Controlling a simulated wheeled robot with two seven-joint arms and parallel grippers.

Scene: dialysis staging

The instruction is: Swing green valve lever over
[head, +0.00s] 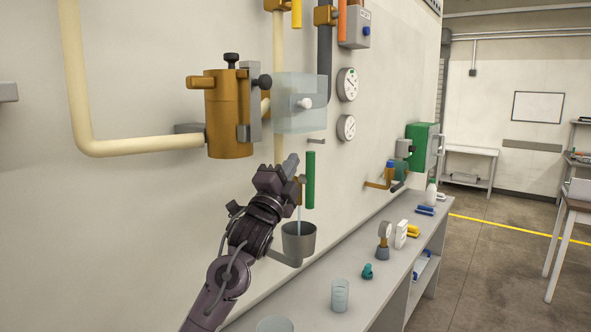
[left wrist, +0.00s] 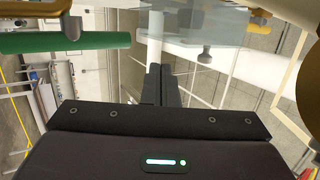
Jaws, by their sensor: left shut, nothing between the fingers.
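The green valve lever (head: 310,180) hangs upright on the wall piping, below the clear box. In the left wrist view the green lever (left wrist: 35,42) runs across the upper left. My left gripper (head: 291,162) is just left of the lever's upper end in the head view and appears apart from it. In the left wrist view its fingers (left wrist: 159,84) are together with nothing between them. The valve body behind the gripper is partly hidden. My right gripper is in neither view.
A grey cup (head: 298,240) is fixed below the valve, with a thin stream above it. A clear box (head: 300,100) and a brass canister (head: 228,115) are on the wall above. A grey bench (head: 345,270) holds a beaker (head: 340,294) and small fittings. Gauges (head: 347,84) sit right.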

